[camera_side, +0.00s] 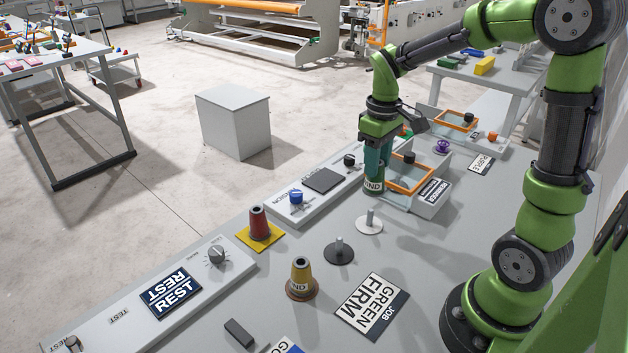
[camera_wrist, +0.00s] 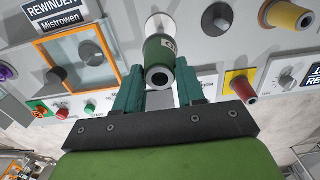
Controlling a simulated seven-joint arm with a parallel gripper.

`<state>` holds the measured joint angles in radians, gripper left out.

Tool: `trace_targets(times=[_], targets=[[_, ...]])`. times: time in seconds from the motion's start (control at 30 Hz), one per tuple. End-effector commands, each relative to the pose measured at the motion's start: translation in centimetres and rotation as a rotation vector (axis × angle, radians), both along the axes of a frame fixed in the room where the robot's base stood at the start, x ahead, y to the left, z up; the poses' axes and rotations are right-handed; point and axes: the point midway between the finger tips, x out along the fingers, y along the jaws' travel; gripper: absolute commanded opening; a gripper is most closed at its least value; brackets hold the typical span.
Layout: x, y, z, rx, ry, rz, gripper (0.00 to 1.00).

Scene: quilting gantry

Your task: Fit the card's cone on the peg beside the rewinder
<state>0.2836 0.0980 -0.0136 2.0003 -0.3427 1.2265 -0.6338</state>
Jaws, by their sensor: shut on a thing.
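The job card (camera_side: 372,306) reads "GREEN FIRM". My gripper (camera_side: 378,140) is shut on a green cone (camera_side: 376,165), held upright with its wide, pale-labelled end down; the label is partly hidden. The cone (camera_wrist: 159,55) also shows between my fingers (camera_wrist: 158,90) in the wrist view, its open narrow end towards the camera. A peg on a white round base (camera_side: 369,222) stands bare just below the cone in the side view. The rewinder (camera_side: 428,200) is right of the cone, with an orange frame. A second bare peg on a dark base (camera_side: 339,252) stands nearer.
A yellow cone (camera_side: 301,275) stands on a brown base at the front. A red cone (camera_side: 258,222) stands on a yellow plate at left. A control strip with a blue knob (camera_side: 296,197) runs along the table's far edge. Bare table lies right of the pegs.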

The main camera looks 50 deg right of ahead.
Motion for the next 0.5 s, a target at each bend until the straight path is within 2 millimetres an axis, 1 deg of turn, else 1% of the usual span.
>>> trace_targets(times=[0.2, 0.4, 0.5], targets=[[-0.1, 0.0, -2.2, 0.001, 0.002, 0.0, 0.02], [0.0, 0.0, -3.8, 0.001, 0.002, -0.002, 0.02], [0.0, 0.0, -4.3, 0.0, 0.0, -0.001, 0.02]])
